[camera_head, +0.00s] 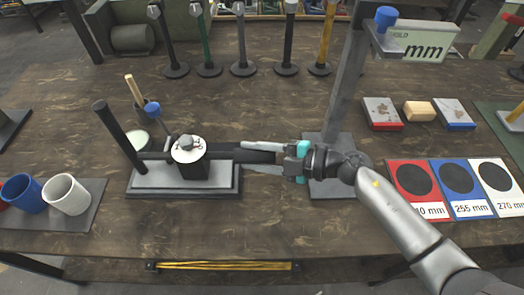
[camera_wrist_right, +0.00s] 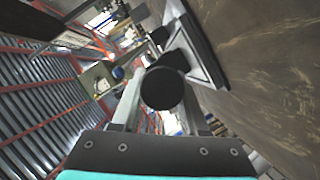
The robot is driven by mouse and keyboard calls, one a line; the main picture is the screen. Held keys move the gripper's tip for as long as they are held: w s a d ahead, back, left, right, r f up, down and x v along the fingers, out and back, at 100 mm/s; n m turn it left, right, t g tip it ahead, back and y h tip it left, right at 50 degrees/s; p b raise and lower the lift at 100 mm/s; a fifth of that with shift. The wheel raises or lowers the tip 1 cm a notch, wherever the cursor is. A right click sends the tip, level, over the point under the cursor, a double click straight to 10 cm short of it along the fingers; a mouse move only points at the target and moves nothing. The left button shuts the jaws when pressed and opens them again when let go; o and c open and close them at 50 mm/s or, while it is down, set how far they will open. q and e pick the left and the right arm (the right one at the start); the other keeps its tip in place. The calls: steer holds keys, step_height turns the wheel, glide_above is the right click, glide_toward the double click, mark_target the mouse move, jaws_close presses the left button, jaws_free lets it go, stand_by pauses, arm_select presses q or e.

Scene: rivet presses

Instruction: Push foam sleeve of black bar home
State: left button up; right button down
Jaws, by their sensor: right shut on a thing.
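A black bar (camera_head: 222,153) lies level across the press stand (camera_head: 180,177), running right from the dark cylinder with a white top (camera_head: 190,160). Its thicker black end, which looks like the foam sleeve (camera_head: 258,156), sits between the fingers of my right gripper (camera_head: 262,157). In the right wrist view the round black end face (camera_wrist_right: 162,88) faces the camera between the two fingers (camera_wrist_right: 160,108). The right gripper is shut on this sleeve. I cannot tell where the sleeve's inner edge lies on the bar. My left gripper is not in view.
A black post (camera_head: 120,135) leans up at the stand's left. Blue (camera_head: 24,195) and white (camera_head: 67,194) cups stand further left. A grey upright (camera_head: 345,85) rises behind my right arm. Several upright bars stand at the back. Coloured mats (camera_head: 455,188) lie right. The middle front is clear.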

mark_target(235, 157)
steer(key=a+p, duration=0.2)
steer(key=a, duration=0.2)
steer(key=shift+a+r, duration=0.1)
steer(key=shift+a, duration=0.75)
steer(key=shift+s, duration=0.1)
steer(key=shift+c, duration=2)
jaws_free()
steer(key=shift+d, duration=0.2)
steer(key=shift+d, duration=0.35)
steer(key=p+v, duration=0.1)
steer(key=v, duration=1.3)
steer(key=shift+p, duration=0.35)
